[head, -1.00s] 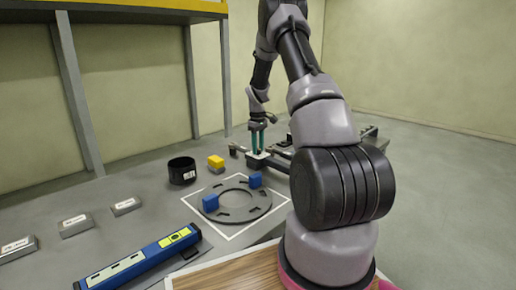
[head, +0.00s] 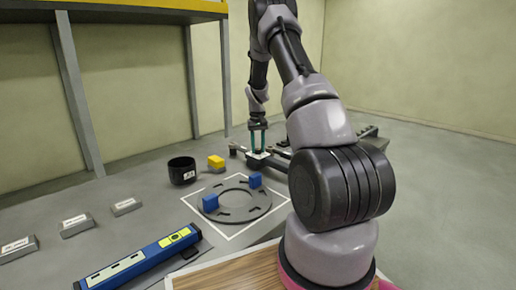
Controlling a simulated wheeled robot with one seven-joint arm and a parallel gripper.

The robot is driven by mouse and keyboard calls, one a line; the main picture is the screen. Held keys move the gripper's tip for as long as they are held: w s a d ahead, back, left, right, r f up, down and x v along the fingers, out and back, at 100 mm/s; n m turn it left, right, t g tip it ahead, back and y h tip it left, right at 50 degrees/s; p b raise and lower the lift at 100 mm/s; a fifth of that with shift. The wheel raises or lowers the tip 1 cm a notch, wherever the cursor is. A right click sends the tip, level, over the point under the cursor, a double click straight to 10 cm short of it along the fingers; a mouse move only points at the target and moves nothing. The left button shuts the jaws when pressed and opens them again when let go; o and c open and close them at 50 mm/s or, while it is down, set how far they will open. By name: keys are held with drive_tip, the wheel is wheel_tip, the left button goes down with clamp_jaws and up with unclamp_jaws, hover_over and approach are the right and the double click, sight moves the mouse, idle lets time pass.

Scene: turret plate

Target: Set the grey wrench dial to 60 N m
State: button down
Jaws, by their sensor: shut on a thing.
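My gripper (head: 257,150) reaches down at the far end of the bench, its two teal fingers upright. The fingertips are shut on a small part at a pale plate (head: 258,158); I take this part to be the grey wrench dial, but it is too small and covered to see clearly. A dark grey tool with a bar (head: 279,153), seemingly the wrench, lies beside the fingertips and runs partly behind my arm. The dial's scale and its reading cannot be made out.
A shelf post (head: 80,95) rises behind.

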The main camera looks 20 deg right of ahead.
sight(258, 149)
drive_tip(key=shift+m, duration=2.2)
drive_tip(key=c, duration=0.5)
unclamp_jaws()
wheel_tip(258, 149, up, 11)
drive_tip(key=shift+f, duration=0.1)
